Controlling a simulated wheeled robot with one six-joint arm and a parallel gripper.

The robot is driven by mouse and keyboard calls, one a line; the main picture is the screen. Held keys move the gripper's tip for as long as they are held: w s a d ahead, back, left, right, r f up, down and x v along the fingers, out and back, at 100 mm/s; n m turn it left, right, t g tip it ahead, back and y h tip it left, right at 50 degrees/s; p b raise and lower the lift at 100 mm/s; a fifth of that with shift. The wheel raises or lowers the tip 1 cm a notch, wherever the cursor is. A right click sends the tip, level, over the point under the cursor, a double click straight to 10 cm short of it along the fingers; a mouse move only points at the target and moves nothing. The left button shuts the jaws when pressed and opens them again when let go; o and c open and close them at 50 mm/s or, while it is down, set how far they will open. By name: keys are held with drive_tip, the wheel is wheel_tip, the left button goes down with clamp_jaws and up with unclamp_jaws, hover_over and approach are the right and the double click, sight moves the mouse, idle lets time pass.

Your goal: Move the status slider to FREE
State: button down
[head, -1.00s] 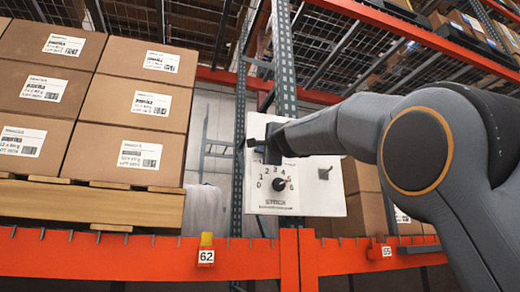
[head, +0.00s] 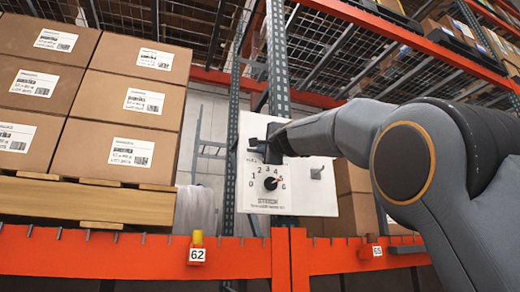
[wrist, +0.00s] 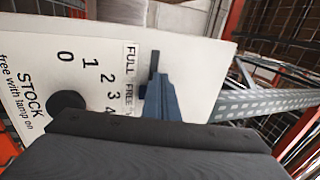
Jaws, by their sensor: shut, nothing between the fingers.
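The white status board (head: 312,200) hangs on the rack upright and carries a round black dial with numbers. It also fills the upper left of the wrist view (wrist: 195,22), with FULL and FREE labels beside a dark bar (wrist: 154,62), which could be the slider or its track. My gripper (head: 272,150) is at the board's upper part, above the dial. In the wrist view its narrow shut fingers (wrist: 158,84) overlap the bar's lower end by FREE. The fingers hide where the slider stands, and I cannot tell whether they touch it.
A black dial knob (head: 270,184) is just below my gripper. A small dark peg (head: 317,173) sticks out on the board's right. An orange beam (head: 130,255) crosses below, and stacked cartons (head: 120,110) stand at left. A perforated upright (head: 278,60) is behind the board.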

drive_tip(key=shift+a, duration=0.2)
drive_tip(key=s+d+b, duration=0.1)
drive_tip(key=s+b, duration=0.1)
drive_tip(key=s, duration=0.8)
drive_tip(key=shift+d, duration=0.4)
idle(0.7)
idle(0.5)
